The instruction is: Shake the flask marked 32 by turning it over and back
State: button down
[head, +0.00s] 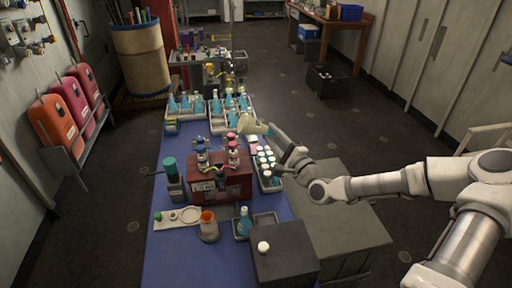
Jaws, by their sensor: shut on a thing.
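My gripper (268,130) is above the table, at the right side of the racks, and is shut on a small pale-yellow flask (250,125). The flask lies over to the left of the fingers, tipped well away from upright, and is clear of the things below as far as I can tell. Its marking is too small to read, so I cannot confirm the number 32. Several flasks with blue liquid stand in trays (186,127) behind it.
A blue-topped table (175,262) holds a red box (222,185) with bottles, a rack of white-capped vials (266,166), an orange-rimmed beaker (208,227) and a dark box (285,254). A grey cabinet (345,235) stands to the right.

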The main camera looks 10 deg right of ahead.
jog(key=shift+r+n+p, duration=0.25)
jog(key=shift+n+p, duration=0.15)
jog(key=shift+n, duration=0.4)
jog(key=n+g+p, duration=0.1)
jog(key=n+g, duration=0.1)
jog(key=n, duration=0.1)
jog(key=shift+a+n, duration=0.1)
jog(key=shift+n, duration=0.3)
jog(key=shift+f+n+h, duration=0.2)
jog(key=shift+n+h, duration=0.3)
jog(key=shift+n, duration=0.2)
jog(key=shift+n+g+h, duration=0.4)
jog(key=shift+n+g, duration=0.2)
jog(key=shift+n, duration=0.5)
jog(key=n+h+b, duration=0.1)
jog(key=n, duration=0.2)
jog(key=shift+g+h, duration=0.3)
jog(key=shift+h, duration=0.1)
